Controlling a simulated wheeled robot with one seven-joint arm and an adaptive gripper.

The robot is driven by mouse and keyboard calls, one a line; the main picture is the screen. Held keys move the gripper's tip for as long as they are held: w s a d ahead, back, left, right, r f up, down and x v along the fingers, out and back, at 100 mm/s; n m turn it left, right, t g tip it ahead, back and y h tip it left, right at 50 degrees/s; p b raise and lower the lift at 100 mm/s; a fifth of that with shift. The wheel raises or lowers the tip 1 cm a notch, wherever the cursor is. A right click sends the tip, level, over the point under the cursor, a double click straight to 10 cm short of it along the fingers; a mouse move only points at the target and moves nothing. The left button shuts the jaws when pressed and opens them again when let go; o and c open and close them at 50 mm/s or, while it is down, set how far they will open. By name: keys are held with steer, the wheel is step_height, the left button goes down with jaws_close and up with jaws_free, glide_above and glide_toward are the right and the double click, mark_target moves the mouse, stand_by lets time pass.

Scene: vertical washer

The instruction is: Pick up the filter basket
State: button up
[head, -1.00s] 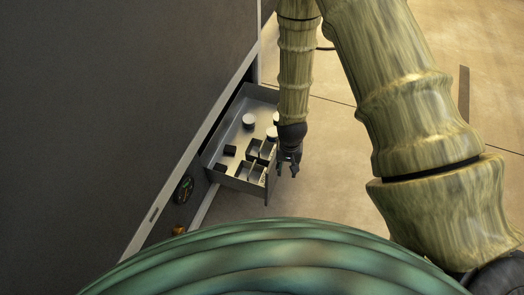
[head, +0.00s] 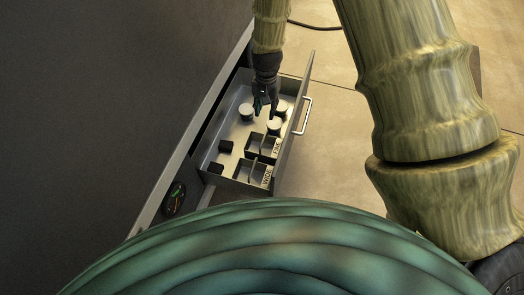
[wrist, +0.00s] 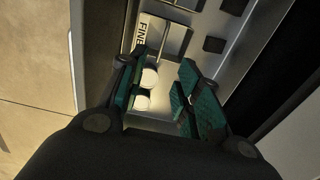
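An open grey drawer (head: 211,149) holds three white round pieces: one at left (head: 246,112), one at right (head: 281,107) and one nearer (head: 274,127). Small open bins stand at its near end, one labelled FINE (head: 254,143). I cannot tell for sure which piece is the filter basket. My gripper (head: 266,108) points down over the drawer among the white pieces, open and empty. In the wrist view, its teal-padded fingers (wrist: 170,88) are apart, with white pieces (wrist: 150,78) showing between them, close to the left finger. Contact cannot be told.
The drawer's front panel with its handle (head: 304,117) stands at the right. Black blocks (head: 226,146) sit along the drawer's left side. A large dark cabinet wall (head: 90,100) rises at left, with a round dial (head: 174,198). The floor at right is open.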

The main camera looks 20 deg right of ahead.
steer(key=b, duration=0.9)
glide_above(264, 138)
step_height(264, 138, down, 10)
steer(key=shift+a+f+b, duration=0.1)
steer(key=shift+f+b, duration=1.85)
steer(key=shift+f, duration=3.6)
jaws_close()
steer(key=shift+r, duration=0.1)
